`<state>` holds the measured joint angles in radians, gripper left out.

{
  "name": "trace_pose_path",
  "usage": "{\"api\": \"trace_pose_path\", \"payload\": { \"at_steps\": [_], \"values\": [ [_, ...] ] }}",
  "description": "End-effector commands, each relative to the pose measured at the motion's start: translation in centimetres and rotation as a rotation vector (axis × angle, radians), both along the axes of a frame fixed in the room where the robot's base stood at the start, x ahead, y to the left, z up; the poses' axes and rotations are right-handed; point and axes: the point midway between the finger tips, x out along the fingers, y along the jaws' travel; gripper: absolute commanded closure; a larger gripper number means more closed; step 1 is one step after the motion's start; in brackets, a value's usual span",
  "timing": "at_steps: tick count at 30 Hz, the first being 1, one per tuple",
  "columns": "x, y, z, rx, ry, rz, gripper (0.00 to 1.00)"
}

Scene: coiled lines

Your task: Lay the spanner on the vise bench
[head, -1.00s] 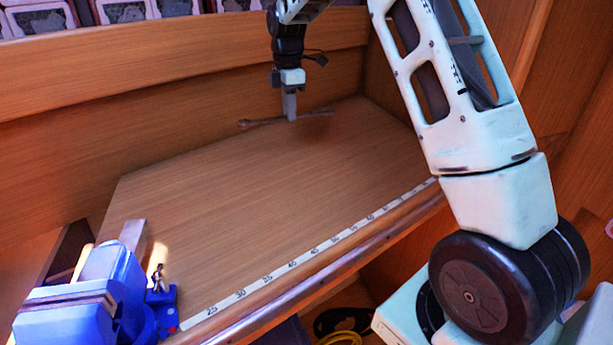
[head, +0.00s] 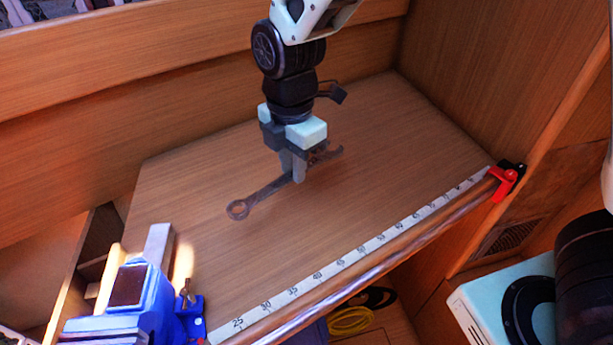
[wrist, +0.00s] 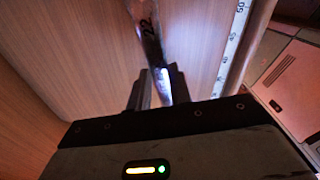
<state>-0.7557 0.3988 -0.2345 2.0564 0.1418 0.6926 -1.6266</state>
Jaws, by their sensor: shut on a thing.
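The spanner (head: 262,194) is a dark metal wrench with a ring end at the left and an open end at the right. My gripper (head: 294,176) is shut on the middle of its shaft and points down over the wooden vise bench (head: 400,160). I cannot tell whether the spanner touches the bench top or hangs just above it. In the wrist view the spanner (wrist: 148,40) runs out from between the fingers, with "22" marked on it. The blue vise (head: 140,300) is at the bench's near left corner, apart from the spanner.
A measuring strip (head: 350,262) runs along the bench's front edge, with a red clamp (head: 506,180) at its right end. Wooden walls close the back and right side. Yellow coiled line (head: 350,320) lies below the front edge. The bench top around the spanner is clear.

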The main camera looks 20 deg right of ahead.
Motion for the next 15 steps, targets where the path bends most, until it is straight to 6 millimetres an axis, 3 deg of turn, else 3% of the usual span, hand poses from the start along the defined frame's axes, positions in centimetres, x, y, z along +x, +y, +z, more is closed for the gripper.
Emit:
{"api": "trace_pose_path", "payload": {
  "at_steps": [1,3,6,11,15],
  "values": [
    [-2.1,1.0,0.4,-0.001,0.0,0.047,1.0],
    [-4.3,1.9,0.2,0.0,-0.001,0.097,1.0],
    [-6.5,2.6,0.1,0.0,-0.003,0.145,1.0],
    [-8.2,2.9,-0.5,0.0,-0.002,0.18,1.0],
    [-8.3,2.8,-2.9,-0.004,0.001,0.181,1.0]
  ]
}}
